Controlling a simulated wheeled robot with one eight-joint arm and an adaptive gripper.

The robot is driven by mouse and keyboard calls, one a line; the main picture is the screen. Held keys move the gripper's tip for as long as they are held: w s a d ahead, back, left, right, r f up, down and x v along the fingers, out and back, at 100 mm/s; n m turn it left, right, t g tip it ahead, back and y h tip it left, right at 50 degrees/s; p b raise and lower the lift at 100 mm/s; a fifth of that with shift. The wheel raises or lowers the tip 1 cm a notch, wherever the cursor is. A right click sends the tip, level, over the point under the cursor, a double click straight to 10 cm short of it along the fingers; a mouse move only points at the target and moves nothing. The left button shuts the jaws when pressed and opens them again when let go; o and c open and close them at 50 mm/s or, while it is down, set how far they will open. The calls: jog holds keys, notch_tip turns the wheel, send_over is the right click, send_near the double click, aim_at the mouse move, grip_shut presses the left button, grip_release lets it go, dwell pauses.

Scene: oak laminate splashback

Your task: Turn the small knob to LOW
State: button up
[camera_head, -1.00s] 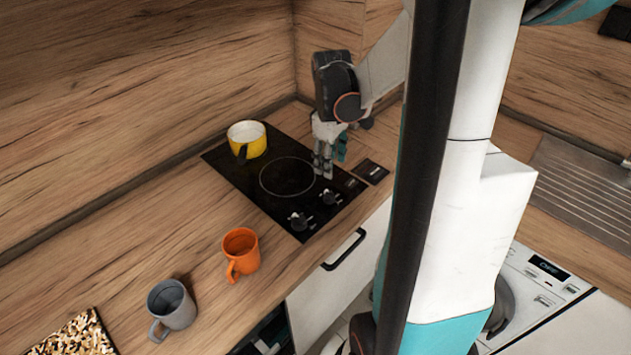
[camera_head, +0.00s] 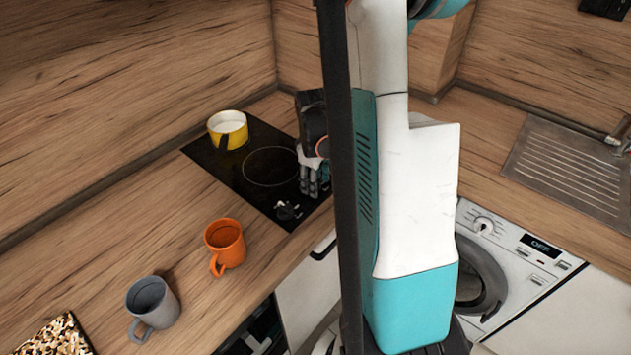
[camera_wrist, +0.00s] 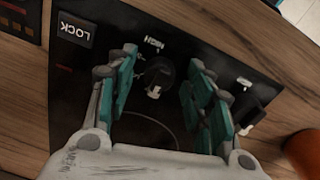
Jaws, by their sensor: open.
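The black cooktop (camera_head: 222,168) has dark knobs near its front edge. In the wrist view one knob (camera_wrist: 157,76) lies between the two teal-padded fingers of my gripper (camera_wrist: 163,64), with gaps on both sides. A white mark like HIGH sits beside it. A second knob (camera_wrist: 250,110) is outside the right finger. I cannot tell which is the small one, or read a LOW label. In the head view my gripper (camera_head: 314,188) is open, pointing down over the front of the cooktop. It hides one knob; the other knob (camera_head: 288,210) shows to its left.
A yellow pot (camera_head: 228,128) stands at the cooktop's back left. An orange mug (camera_head: 225,242) and a grey mug (camera_head: 153,302) stand on the counter. A LOCK panel (camera_wrist: 75,30) is near the knobs. A washing machine (camera_head: 510,270) and sink drainer (camera_head: 575,170) are at right.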

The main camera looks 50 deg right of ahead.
jog(key=c, duration=1)
jog(key=shift+c, duration=0.2)
jog(key=shift+m, duration=0.3)
jog(key=m+b, duration=0.1)
jog(key=m, duration=0.3)
jog(key=m+b, duration=0.1)
jog(key=m, duration=0.4)
jog(key=shift+a, duration=0.1)
